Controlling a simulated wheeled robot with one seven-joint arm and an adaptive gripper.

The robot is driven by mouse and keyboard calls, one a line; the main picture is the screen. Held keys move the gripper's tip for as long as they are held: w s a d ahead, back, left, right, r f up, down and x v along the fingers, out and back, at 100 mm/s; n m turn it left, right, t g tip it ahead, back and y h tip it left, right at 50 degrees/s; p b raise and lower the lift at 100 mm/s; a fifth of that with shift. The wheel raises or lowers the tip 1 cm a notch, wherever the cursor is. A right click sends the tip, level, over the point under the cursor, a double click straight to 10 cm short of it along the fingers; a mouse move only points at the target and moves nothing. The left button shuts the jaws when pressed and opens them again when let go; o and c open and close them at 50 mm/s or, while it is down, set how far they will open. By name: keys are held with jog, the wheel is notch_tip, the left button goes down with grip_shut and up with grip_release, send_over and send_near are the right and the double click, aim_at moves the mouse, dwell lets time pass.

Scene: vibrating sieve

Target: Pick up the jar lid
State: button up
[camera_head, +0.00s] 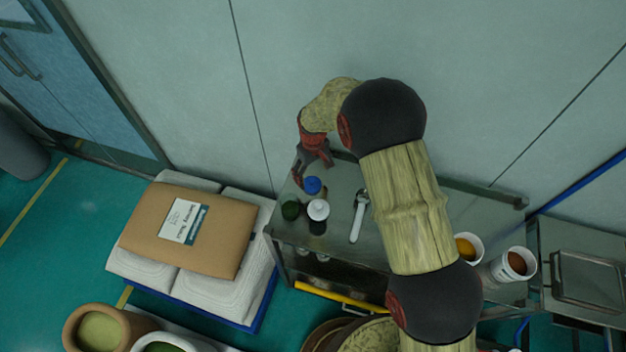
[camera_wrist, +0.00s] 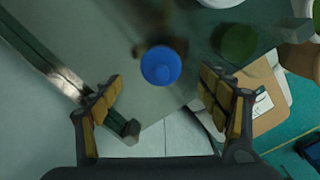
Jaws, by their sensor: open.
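A blue round lid (camera_wrist: 160,66) shows in the wrist view between my two fingers, a little past their tips. No finger is seen touching it. In the head view the blue lid (camera_head: 312,185) is near the far left corner of the metal table (camera_head: 340,256). Whether it sits on a jar cannot be told. My gripper (camera_head: 309,172) is open and empty above the table's far left corner, beside the lid. In the wrist view my gripper (camera_wrist: 160,94) has its padded fingers spread wide on either side of the lid.
A green-topped jar (camera_head: 290,210) and a white-capped bottle (camera_head: 318,210) stand close to the lid. Two white cups (camera_head: 467,248) (camera_head: 516,264) stand at the table's right. The wall (camera_head: 310,40) is close behind the table.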

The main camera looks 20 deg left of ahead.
aim_at(313, 181)
notch_tip(313, 181, down, 6)
jog(key=shift+s+r+p, duration=0.1)
jog(key=shift+p, duration=0.65)
jog(key=shift+c, duration=1.2)
jog(key=c, duration=0.7)
